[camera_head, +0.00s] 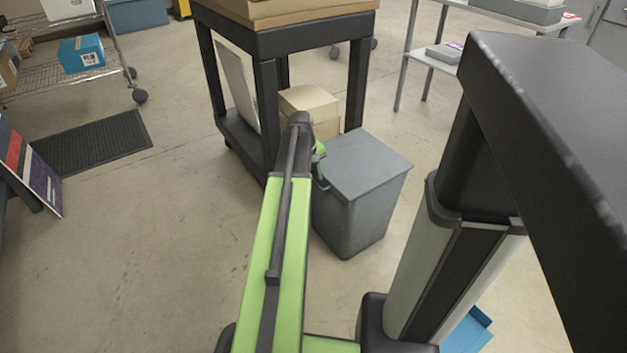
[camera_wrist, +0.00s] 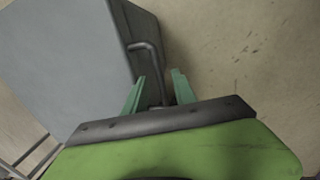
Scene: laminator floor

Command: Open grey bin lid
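The grey bin (camera_head: 350,226) stands on the floor in the head view, with its flat grey lid (camera_head: 366,163) lying shut on top. The lid's pale top also fills the left of the wrist view (camera_wrist: 70,60). A dark bent handle bar (camera_wrist: 157,68) sticks out from the bin's near side in the wrist view. My gripper (camera_wrist: 159,75) has its two green fingers apart, with the bar running between them; I cannot tell whether either finger touches it. In the head view my gripper (camera_head: 319,163) is at the bin's left side, mostly hidden by my arm.
A black wheeled cart (camera_head: 262,45) stands just behind and left of the bin, with a cardboard box (camera_head: 308,103) on its lower shelf. A black mat (camera_head: 92,143) lies at the left. The floor left of my arm is mostly clear.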

